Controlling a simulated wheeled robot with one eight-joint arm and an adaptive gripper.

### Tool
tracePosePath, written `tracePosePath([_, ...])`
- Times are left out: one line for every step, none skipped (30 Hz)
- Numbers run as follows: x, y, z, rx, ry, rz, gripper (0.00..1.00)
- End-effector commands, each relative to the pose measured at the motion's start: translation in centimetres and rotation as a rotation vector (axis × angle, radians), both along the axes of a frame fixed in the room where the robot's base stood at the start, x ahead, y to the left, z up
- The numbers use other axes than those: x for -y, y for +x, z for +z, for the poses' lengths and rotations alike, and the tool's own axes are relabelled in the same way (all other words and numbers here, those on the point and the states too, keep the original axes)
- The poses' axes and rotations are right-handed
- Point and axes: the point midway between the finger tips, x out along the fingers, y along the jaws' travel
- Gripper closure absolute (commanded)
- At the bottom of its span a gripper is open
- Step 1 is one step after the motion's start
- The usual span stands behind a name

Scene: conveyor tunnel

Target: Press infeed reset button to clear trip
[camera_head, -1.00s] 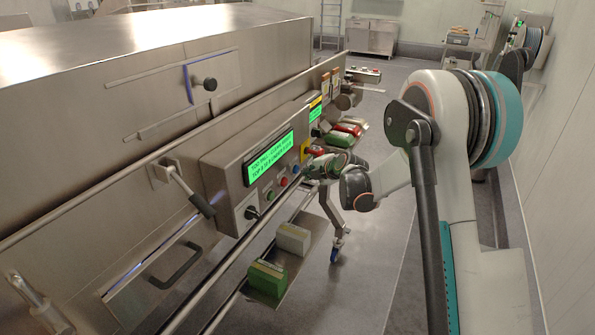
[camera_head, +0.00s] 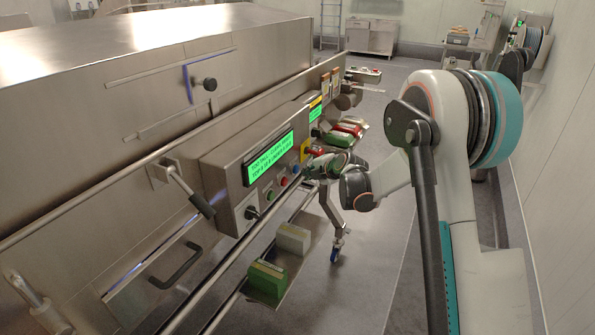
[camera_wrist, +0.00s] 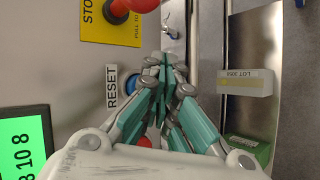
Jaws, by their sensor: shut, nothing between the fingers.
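A blue button (camera_wrist: 132,86) labelled RESET (camera_wrist: 111,87) sits on the panel in the wrist view, partly covered by my gripper (camera_wrist: 168,62). In the head view the blue button (camera_head: 295,168) is in a row with a red button (camera_head: 283,181) and a green button (camera_head: 269,193). My gripper (camera_head: 309,171) is shut and empty, with its fingertips just beside the blue button. I cannot tell whether they touch it. A lit green display (camera_head: 270,158) on the panel shows a text about something too tall.
A red stop knob (camera_wrist: 133,5) on a yellow plate (camera_wrist: 107,28) is close to my fingertips. A white block (camera_head: 293,238) and a green block (camera_head: 267,278) stand on a low shelf below the panel. A lever handle (camera_head: 190,190) juts out at left.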

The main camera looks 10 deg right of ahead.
Motion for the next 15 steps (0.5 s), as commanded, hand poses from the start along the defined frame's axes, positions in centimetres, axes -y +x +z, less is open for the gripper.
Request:
tracePosePath([-0.13,0.08,-0.02,0.0,0.0,0.0,1.0])
tracePosePath([-0.2,0.13,-0.01,0.0,0.0,0.0,1.0])
tracePosePath([-0.31,0.21,-0.01,0.0,-0.001,0.001,1.0])
tracePosePath([-0.39,0.27,-0.01,0.0,-0.001,0.001,1.0])
tracePosePath([-0.47,0.32,0.0,0.0,-0.001,0.001,1.0])
tracePosePath([-0.55,0.38,0.0,0.0,-0.001,0.001,1.0])
tracePosePath([-0.6,0.42,0.0,0.0,-0.001,0.001,1.0])
tracePosePath([-0.62,0.44,0.01,0.0,-0.001,0.001,1.0])
tracePosePath([-0.63,0.44,0.02,0.0,-0.001,0.001,1.0])
tracePosePath([-0.63,0.44,0.03,0.0,0.0,0.0,1.0])
tracePosePath([-0.63,0.44,0.03,0.0,0.0,0.0,1.0])
tracePosePath([-0.63,0.44,0.03,0.0,0.0,0.0,1.0])
tracePosePath([-0.63,0.44,0.03,0.0,0.0,0.0,1.0])
tracePosePath([-0.63,0.44,0.03,0.0,0.0,0.0,1.0])
tracePosePath([-0.63,0.44,0.03,0.0,0.0,0.0,1.0])
